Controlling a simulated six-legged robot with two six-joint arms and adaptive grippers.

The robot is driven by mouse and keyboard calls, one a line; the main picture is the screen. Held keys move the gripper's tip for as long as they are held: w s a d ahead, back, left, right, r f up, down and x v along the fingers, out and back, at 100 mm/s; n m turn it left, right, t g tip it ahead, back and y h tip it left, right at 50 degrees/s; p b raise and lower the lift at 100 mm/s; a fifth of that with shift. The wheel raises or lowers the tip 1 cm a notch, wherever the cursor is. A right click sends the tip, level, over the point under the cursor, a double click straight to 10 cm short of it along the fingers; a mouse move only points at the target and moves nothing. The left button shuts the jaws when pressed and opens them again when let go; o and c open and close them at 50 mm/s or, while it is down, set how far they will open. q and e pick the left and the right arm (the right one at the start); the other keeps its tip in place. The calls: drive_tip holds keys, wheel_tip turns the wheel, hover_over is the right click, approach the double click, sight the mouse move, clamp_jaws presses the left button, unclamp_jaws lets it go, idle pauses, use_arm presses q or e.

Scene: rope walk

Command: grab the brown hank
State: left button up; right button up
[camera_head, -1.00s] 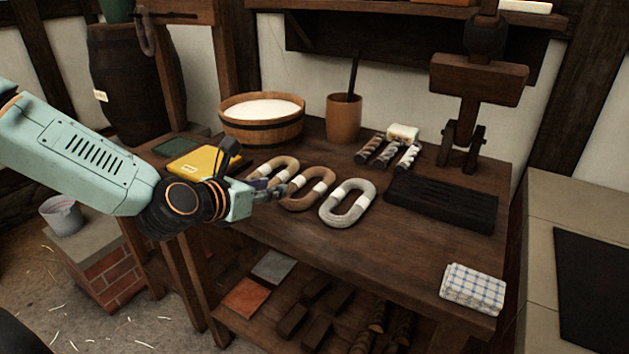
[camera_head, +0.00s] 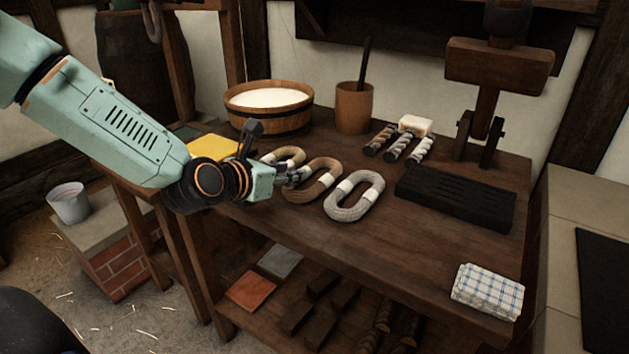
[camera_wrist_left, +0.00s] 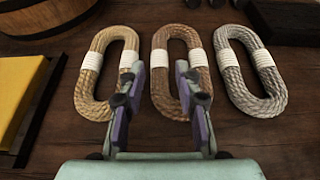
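Three oval rope hanks with white bindings lie in a row on the wooden bench. The brown hank (camera_head: 327,181) is the middle one; it also shows in the left wrist view (camera_wrist_left: 174,58). The tan hank (camera_wrist_left: 95,68) lies left of it and the grey hank (camera_head: 354,198) right of it. My left gripper (camera_head: 296,176) is just over the near part of the brown hank. In the left wrist view its fingers (camera_wrist_left: 161,85) are spread apart, with nothing between them that I can see being gripped. My right gripper is not in view.
A wooden tub (camera_head: 269,107) and a brown cup (camera_head: 354,107) stand behind the hanks. A dark grooved block (camera_head: 455,201) lies to the right, and a checked cloth (camera_head: 488,290) near the front edge.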

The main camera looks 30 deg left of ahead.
use_arm(q)
drive_tip(key=shift+w+f, duration=0.25)
drive_tip(key=b+x, duration=0.1)
drive_tip(key=x, duration=0.3)
drive_tip(key=shift+d+f+b, duration=0.1)
drive_tip(key=shift+b, duration=0.3)
drive_tip(key=shift+s+r, duration=0.15)
drive_tip(key=shift+r, duration=0.05)
drive_tip(key=shift+w+f, duration=0.15)
drive_tip(key=shift+w, duration=0.1)
drive_tip(key=c, duration=0.3)
drive_tip(key=shift+s, duration=0.2)
clamp_jaws()
drive_tip(key=shift+w, duration=0.1)
